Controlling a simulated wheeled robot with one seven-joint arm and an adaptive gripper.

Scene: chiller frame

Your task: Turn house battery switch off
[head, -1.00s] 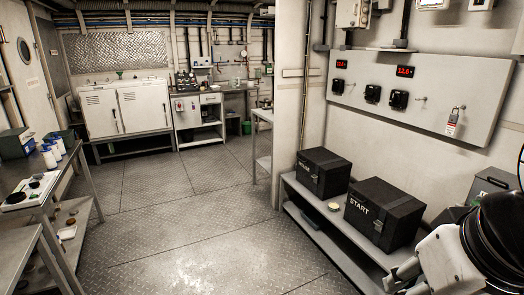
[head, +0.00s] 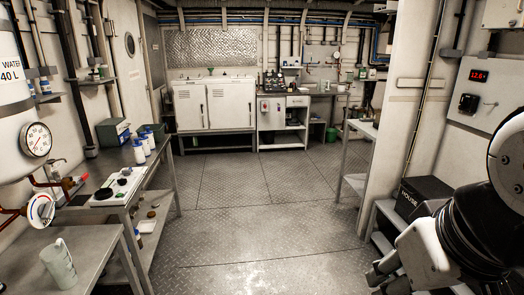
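The switch panel (head: 492,90) is on the wall at the right edge of the head view, cut off by the frame and partly behind my arm. It shows one red lit display (head: 479,76) and one black rotary switch (head: 468,103) with a toggle beside it. Below, a black battery box marked HOUSE (head: 424,188) sits on a low shelf, partly hidden by my arm. My gripper (head: 380,280) is at the bottom right, well below and in front of the panel. Its fingers look apart and empty, with the lower one cut by the frame.
A metal bench (head: 82,240) with a grey jug (head: 58,264) and a long table with bottles (head: 140,152) line the left. A water tank (head: 12,120) with gauges hangs there. A wall post (head: 412,100) stands left of the panel. The middle floor is clear.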

